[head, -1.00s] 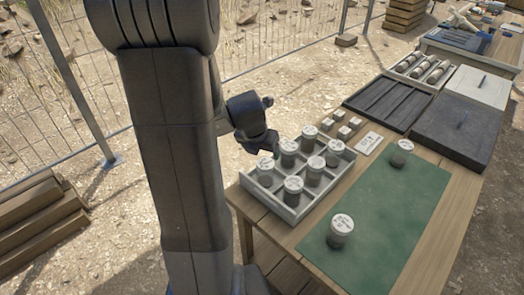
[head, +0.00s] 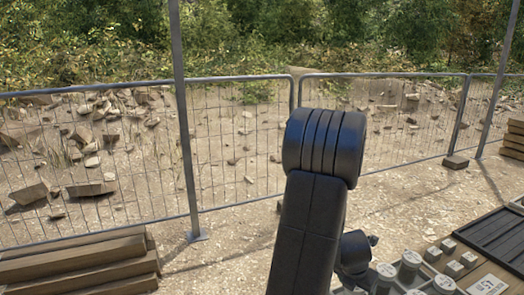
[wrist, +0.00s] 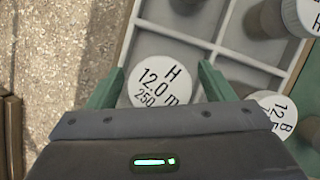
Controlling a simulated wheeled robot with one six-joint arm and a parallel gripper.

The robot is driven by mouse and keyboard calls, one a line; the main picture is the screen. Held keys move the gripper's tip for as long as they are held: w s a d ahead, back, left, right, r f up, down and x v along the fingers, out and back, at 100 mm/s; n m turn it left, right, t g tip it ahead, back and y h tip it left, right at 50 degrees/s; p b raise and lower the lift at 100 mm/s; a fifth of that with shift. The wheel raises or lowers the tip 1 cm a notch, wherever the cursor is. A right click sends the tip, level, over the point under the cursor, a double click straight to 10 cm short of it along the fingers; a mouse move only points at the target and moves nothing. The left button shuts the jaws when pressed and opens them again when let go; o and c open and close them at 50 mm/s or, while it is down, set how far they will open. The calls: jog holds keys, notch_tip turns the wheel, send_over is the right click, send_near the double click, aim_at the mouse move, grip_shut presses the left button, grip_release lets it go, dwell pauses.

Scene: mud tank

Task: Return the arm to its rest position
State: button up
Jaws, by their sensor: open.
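My gripper (wrist: 160,68) is open in the wrist view, with its two green fingers spread on either side of a white lid marked H 12.0 m (wrist: 160,84). That jar stands in a compartment of the pale divided tray (wrist: 176,18); whether the fingers touch it, I cannot tell. In the head view my dark arm rises in the middle, and several white-lidded jars (head: 411,258) show at the bottom edge. The gripper's fingers are hidden there.
Small pale blocks (head: 468,259), a printed card (head: 487,287) and a black ribbed tray (head: 502,241) lie on the table at lower right. A wire fence (head: 90,165) runs behind. Stacked timber (head: 80,263) lies at lower left. Open gravel lies between.

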jog(key=shift+b+x, duration=0.3)
jog(key=shift+x, duration=0.75)
jog(key=shift+s+a+r+p, duration=0.1)
jog(key=shift+a+r+p, duration=0.05)
jog(key=shift+r+p, duration=1.25)
jog(key=shift+r+b, duration=0.15)
jog(key=shift+b, duration=0.15)
